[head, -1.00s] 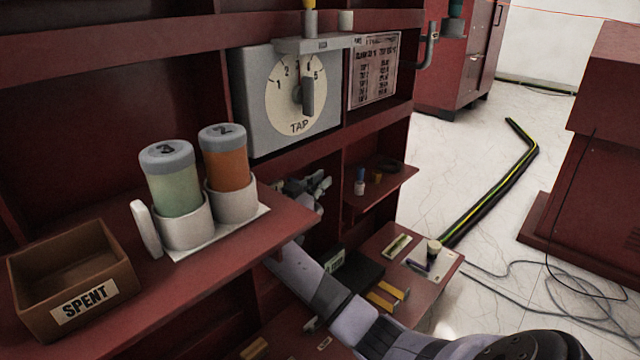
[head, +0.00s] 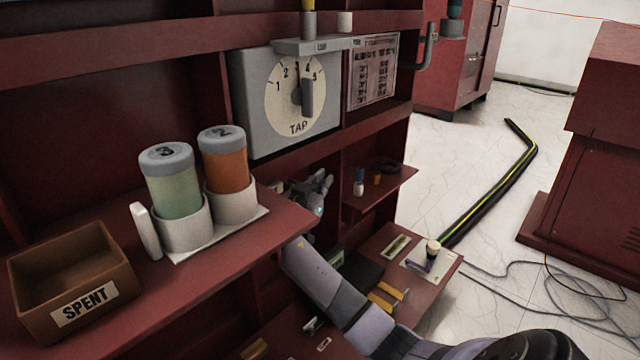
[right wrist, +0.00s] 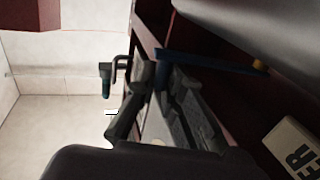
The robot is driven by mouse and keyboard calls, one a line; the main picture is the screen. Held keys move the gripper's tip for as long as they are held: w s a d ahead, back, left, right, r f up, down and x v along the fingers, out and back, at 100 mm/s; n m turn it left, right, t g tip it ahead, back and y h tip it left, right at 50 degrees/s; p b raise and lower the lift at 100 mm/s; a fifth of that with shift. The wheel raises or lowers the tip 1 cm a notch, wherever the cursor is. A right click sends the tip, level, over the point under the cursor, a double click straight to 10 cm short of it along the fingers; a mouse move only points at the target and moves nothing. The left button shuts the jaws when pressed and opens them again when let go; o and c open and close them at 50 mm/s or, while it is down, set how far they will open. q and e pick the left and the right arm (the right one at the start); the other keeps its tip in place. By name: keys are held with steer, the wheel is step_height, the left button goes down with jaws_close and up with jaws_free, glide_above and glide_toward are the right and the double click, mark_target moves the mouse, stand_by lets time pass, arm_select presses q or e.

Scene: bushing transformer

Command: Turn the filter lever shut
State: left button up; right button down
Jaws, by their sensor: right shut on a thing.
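My right gripper (head: 318,188) is under the shelf below the tap dial box in the head view, partly hidden by the shelf edge. In the right wrist view its fingers (right wrist: 163,85) are closed around the near end of a blue bar (right wrist: 215,63), which looks like the filter lever. The bar runs to the right from the fingers, with a small yellow-orange piece near its far end. A pale label (right wrist: 293,150) ending in "ER" shows at the lower right. The lever cannot be made out in the head view. My left gripper is not in view.
Canisters 3 (head: 172,190) and 2 (head: 226,165) stand in white cups on the shelf above my right arm. A brown SPENT box (head: 72,275) is at left. The tap dial box (head: 290,95) is above. A small side shelf (head: 385,190) juts out close right.

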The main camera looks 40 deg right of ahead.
steer(key=shift+w+d+n+t+y+p, duration=0.1)
steer(key=shift+w+d+n+t+y, duration=0.3)
steer(key=shift+d+n+t+y, duration=0.45)
steer(key=shift+w+d+n+t+y+p, duration=0.15)
steer(key=shift+w+d+n+t+y, duration=0.4)
steer(key=shift+t, duration=0.6)
steer(key=shift+w+d+n+t+y+p, duration=0.1)
steer(key=shift+w+d+n+t+y, duration=0.1)
steer(key=shift+d+n+t+y, duration=0.5)
steer(key=shift+d+h, duration=0.1)
steer(key=shift+h, duration=0.2)
steer(key=c, duration=1.7)
jaws_free()
steer(key=shift+t, duration=0.3)
steer(key=v, duration=1.2)
steer(key=shift+r, duration=0.15)
